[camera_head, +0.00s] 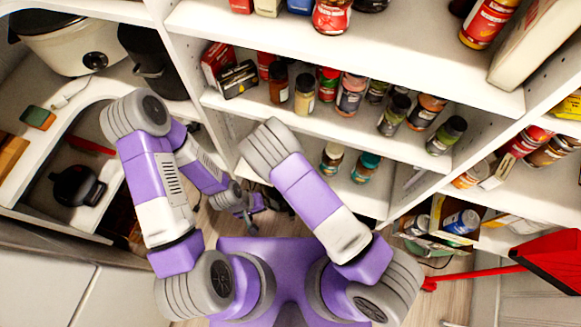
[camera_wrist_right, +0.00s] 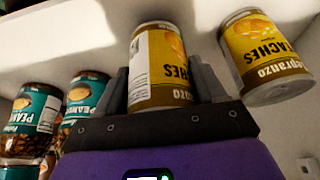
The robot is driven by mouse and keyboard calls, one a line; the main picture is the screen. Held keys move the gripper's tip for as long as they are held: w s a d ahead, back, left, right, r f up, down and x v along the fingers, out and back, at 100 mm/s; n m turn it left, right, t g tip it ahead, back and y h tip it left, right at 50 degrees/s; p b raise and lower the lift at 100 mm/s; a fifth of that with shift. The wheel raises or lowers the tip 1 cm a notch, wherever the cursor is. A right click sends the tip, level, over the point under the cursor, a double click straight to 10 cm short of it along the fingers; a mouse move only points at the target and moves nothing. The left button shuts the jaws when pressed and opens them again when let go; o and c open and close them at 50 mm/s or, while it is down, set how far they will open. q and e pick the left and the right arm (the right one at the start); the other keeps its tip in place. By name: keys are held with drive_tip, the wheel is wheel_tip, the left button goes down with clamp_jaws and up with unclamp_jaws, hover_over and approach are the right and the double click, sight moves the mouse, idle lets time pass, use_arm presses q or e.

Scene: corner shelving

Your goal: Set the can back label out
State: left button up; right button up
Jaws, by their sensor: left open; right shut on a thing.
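A yellow can (camera_wrist_right: 160,65) with a brown lower band is in my right gripper (camera_wrist_right: 162,88) in the right wrist view. The two fingers press on its sides. Its white printed panel shows on the left of its visible face, and part of the front picture and lettering shows on the right. A second yellow can (camera_wrist_right: 265,55) stands to the right, apart from the gripper, front lettering showing. My left gripper (camera_head: 246,207) is low in the head view, open and empty. The right gripper is hidden in the head view.
Two teal-labelled peanut jars (camera_wrist_right: 35,120) stand left of the gripper. In the head view, shelves hold several spice jars (camera_head: 350,95). A slow cooker (camera_head: 75,42) stands at left, a red dustpan (camera_head: 550,262) at right.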

use_arm(q)
drive_tip(key=shift+f, duration=0.35)
use_arm(e)
drive_tip(key=shift+f, duration=0.5)
use_arm(q)
drive_tip(key=shift+f+b, duration=0.3)
drive_tip(key=shift+b, duration=0.2)
use_arm(e)
drive_tip(key=shift+f, duration=0.35)
drive_tip(key=o, duration=1.5)
use_arm(q)
drive_tip(key=shift+r, duration=0.15)
use_arm(e)
drive_tip(key=shift+r, duration=0.15)
